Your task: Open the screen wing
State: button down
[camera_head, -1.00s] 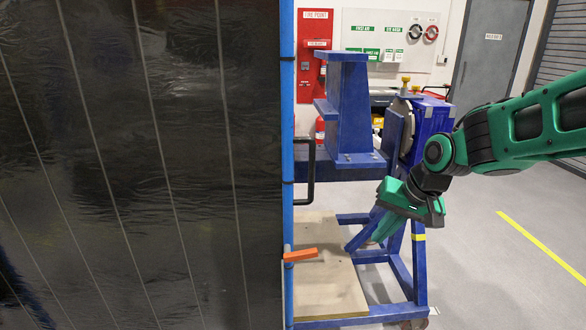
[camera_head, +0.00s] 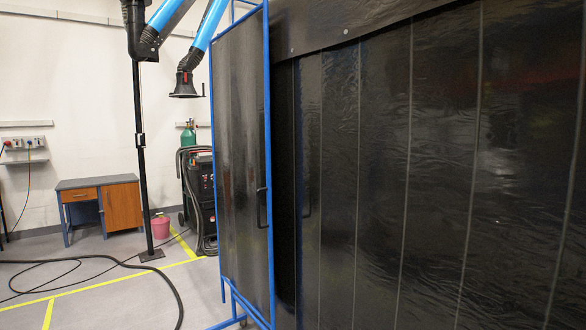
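The black welding screen (camera_head: 440,180) fills the right half of the view, with vertical seams and a dark, shiny surface. A narrow blue-framed wing panel (camera_head: 235,150) stands at its left edge, at an angle to the main screen. A black handle (camera_head: 262,206) is on the wing near its right-hand blue post. A similar faint handle shape (camera_head: 307,200) shows on the dark surface to the right; I cannot tell whether it is a reflection. My gripper is not in view.
A black cable (camera_head: 90,260) lies on the floor at left, near yellow floor lines. A desk (camera_head: 98,200), a pink bucket (camera_head: 161,226), a black post (camera_head: 141,150) and a welding machine (camera_head: 200,200) stand behind. A blue extraction arm (camera_head: 205,30) hangs above.

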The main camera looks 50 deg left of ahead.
aim_at(239, 62)
jog(key=u, duration=2.2)
jog(key=k, duration=0.5)
jog(key=u, duration=0.55)
jog(key=i, duration=1.45)
jog(key=z, duration=0.45)
